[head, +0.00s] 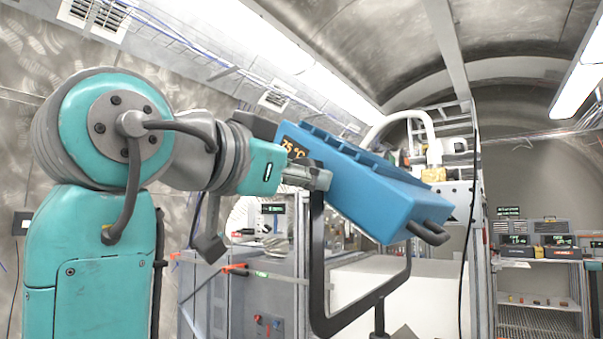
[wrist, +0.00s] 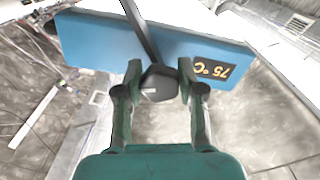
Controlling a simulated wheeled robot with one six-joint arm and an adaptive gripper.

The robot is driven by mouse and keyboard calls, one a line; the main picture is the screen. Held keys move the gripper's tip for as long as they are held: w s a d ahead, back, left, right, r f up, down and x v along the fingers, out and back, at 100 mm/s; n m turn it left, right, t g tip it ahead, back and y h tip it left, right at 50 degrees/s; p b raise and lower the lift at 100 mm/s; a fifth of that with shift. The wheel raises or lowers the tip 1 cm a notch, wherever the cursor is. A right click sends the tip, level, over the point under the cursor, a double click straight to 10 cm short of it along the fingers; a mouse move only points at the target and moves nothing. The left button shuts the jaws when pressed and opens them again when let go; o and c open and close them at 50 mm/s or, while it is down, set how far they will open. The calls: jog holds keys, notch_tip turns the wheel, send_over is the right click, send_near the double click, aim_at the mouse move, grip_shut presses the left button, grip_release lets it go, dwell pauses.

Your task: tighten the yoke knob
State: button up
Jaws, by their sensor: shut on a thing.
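The yoke knob (wrist: 158,84) is dark and faceted, and sits between the two fingers of my gripper (wrist: 160,76) in the wrist view. My gripper is shut on it, with a finger against either side. In the head view my gripper (head: 312,177) is at the left side of a blue heater box (head: 372,190), and the held knob is hidden. The box is tilted and carries a lit 75 °C display (head: 293,147). A dark U-shaped yoke (head: 322,270) carries it; one yoke arm also shows in the wrist view (wrist: 140,30).
Another dark knob or handle (head: 430,232) sticks out at the box's lower right. A white hose (head: 402,118) arches behind the box. Grey cabinets (head: 245,300) stand below. A shelf rack (head: 540,290) with instruments stands far right.

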jog(key=o, duration=1.2)
jog(key=shift+c, duration=0.2)
jog(key=v, duration=1.2)
